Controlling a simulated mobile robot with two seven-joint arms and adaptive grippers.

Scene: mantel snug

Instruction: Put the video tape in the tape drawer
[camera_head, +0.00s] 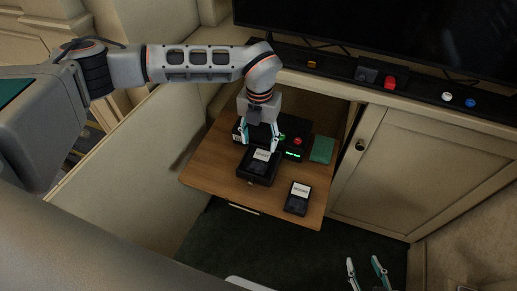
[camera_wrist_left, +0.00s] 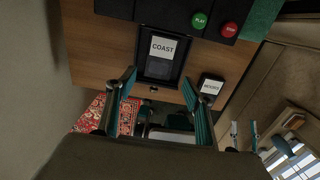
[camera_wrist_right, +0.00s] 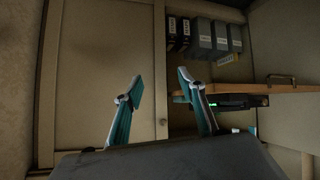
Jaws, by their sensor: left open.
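A black video tape labelled COAST (camera_head: 261,157) lies in the black open tape drawer (camera_head: 260,180) at the front of the player (camera_head: 292,152). The left wrist view shows this tape (camera_wrist_left: 160,68) inside the drawer's rim. A second black tape with a white label (camera_head: 297,198) lies on the wooden shelf, right of the drawer; its print is too small to read surely. My left gripper (camera_head: 259,137) is open and empty over the back of the drawer, fingers pointing down. My right gripper (camera_head: 365,263) is open and empty, low in front of the cabinet.
The player has a green PLAY button (camera_wrist_left: 199,20) and a red STOP button (camera_wrist_left: 229,30). A green box or book (camera_head: 322,150) lies right of it. The wooden shelf (camera_head: 212,165) juts out from the cabinet. Several labelled cases (camera_wrist_right: 204,38) stand inside the cabinet.

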